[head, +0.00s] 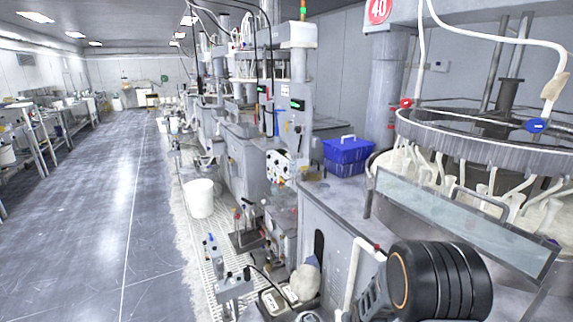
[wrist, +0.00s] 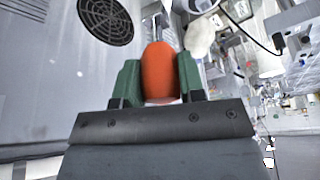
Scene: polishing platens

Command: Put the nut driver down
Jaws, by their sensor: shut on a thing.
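The nut driver (wrist: 159,74) shows in the wrist view as a rounded orange-red handle, upright in the picture. My gripper (wrist: 158,64) is shut on this handle, with one green finger pressed on each side. The far end of the tool is hard to make out against the grey background. In the head view I cannot make out the nut driver or the fingers. A black, ribbed part of my arm fills the lower right there.
A blue box (head: 346,152) with a handle stands on the grey machine top. A large round polishing machine (head: 490,150) is at the right. A white bucket (head: 199,198) stands beside the machines. A round vent grille (wrist: 105,20) shows in the wrist view. The aisle floor (head: 85,220) is clear.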

